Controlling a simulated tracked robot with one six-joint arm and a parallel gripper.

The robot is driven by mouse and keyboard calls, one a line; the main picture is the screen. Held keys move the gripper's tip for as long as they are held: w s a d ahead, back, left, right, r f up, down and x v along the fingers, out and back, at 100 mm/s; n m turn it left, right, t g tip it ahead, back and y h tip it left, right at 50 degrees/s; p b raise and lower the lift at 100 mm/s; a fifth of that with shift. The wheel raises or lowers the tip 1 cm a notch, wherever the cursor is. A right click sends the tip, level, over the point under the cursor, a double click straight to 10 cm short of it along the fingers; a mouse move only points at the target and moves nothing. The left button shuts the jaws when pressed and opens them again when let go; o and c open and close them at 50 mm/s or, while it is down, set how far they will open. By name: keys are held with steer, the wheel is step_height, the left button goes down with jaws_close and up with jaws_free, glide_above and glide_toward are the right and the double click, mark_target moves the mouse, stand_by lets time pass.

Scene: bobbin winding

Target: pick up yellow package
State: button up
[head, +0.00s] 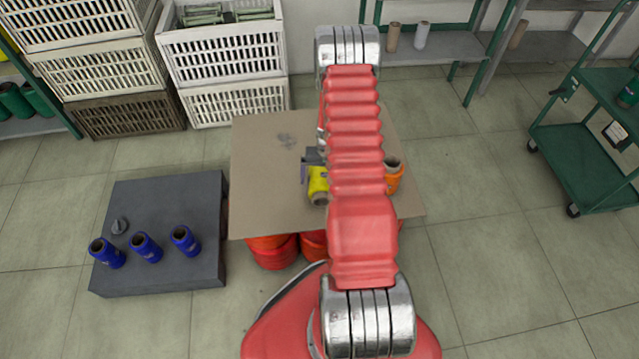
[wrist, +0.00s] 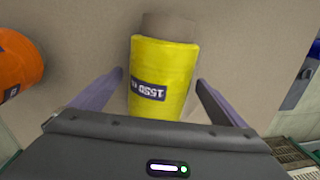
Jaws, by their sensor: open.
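The yellow package (wrist: 164,72) is a yellow-wrapped spool with a brown core end and a dark printed label. It lies on the tan board in the wrist view. In the head view the yellow package (head: 318,184) is partly hidden behind my red arm. My gripper (wrist: 160,88) is open, with one finger on each side of the package and a gap visible at both sides. In the head view only a small dark part of my gripper (head: 312,158) shows beside the arm.
An orange spool (head: 394,174) stands near the package, also in the wrist view (wrist: 18,62). Blue spools (head: 146,247) sit on a dark block (head: 165,205) at left. White crates (head: 225,55) stand behind; a green cart (head: 580,135) is at right.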

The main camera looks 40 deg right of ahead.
steer(key=shift+c, duration=0.6)
steer(key=c, duration=1.2)
